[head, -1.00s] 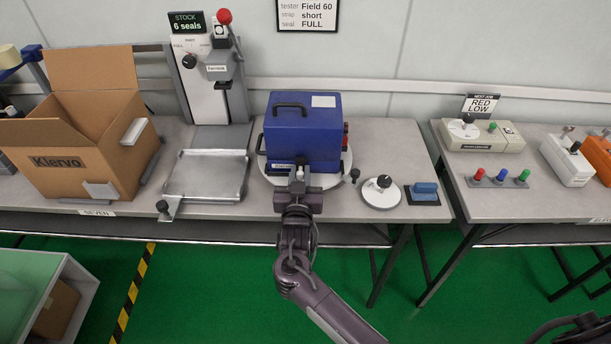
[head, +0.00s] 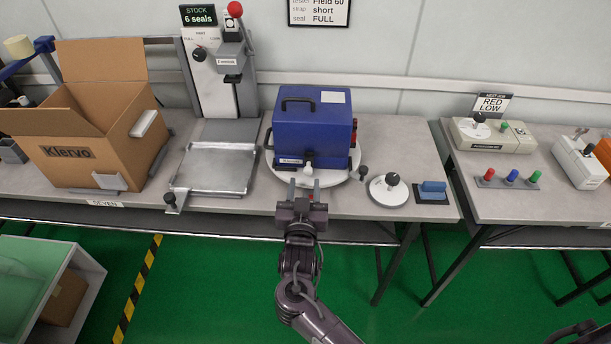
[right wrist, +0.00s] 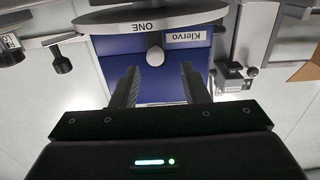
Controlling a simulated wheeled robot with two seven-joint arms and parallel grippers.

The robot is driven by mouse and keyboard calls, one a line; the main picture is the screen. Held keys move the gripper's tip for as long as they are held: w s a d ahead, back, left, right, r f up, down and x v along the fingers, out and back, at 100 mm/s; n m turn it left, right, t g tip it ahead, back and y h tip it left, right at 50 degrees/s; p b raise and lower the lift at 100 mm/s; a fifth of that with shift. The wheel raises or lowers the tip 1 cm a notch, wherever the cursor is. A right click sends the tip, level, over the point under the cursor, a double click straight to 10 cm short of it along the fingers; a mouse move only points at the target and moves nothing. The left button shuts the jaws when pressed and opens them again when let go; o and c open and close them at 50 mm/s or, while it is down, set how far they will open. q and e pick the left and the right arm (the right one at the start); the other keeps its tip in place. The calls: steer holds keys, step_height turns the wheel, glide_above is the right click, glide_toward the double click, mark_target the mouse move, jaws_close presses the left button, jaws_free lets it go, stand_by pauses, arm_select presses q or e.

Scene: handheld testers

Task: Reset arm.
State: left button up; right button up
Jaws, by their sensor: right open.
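My right gripper (head: 302,196) is open in front of the blue tester (head: 312,127). Its two fingers point at the tester's front, and nothing is between them. The tester is a blue box with a black top handle, standing on a round white turntable (head: 352,173). A white knob (head: 308,169) shows on the tester's lower front. In the right wrist view the fingers (right wrist: 158,88) are spread below the white knob (right wrist: 155,56), with the blue face (right wrist: 120,45) and its label beyond. That picture is upside down. My left gripper does not show.
An open cardboard box (head: 88,155) stands at the left. A metal tray (head: 215,172) and a press (head: 218,75) stand beside the tester. A round white dial base (head: 388,195) and a blue pad (head: 432,189) lie to the right. A gap separates the right table (head: 540,205).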

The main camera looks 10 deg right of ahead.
steer(key=shift+v, duration=0.95)
steer(key=s+d+f+n+g+y, duration=0.1)
steer(key=s+d+n+g+y, duration=0.15)
steer(key=s+g, duration=0.4)
steer(key=s+d+f+n+g+y, duration=0.1)
steer(key=s+d+g, duration=0.2)
steer(key=s, duration=0.6)
steer(key=s+d+n+g+y, duration=0.2)
steer(key=s+d+g, duration=0.1)
steer(key=s+g, duration=0.3)
step_height(320, 180, down, 28)
steer(key=s+p, duration=0.1)
steer(key=s, duration=0.2)
steer(key=s+d+f, duration=0.1)
steer(key=s+f, duration=0.8)
steer(key=s+d+f+p, duration=0.1)
steer(key=s+d+f, duration=0.1)
steer(key=s+f, duration=0.6)
steer(key=s+g, duration=0.1)
steer(key=s, duration=0.1)
steer(key=shift+s+d+f, duration=0.3)
steer(key=shift+s+f, duration=0.05)
steer(key=shift+f, duration=0.05)
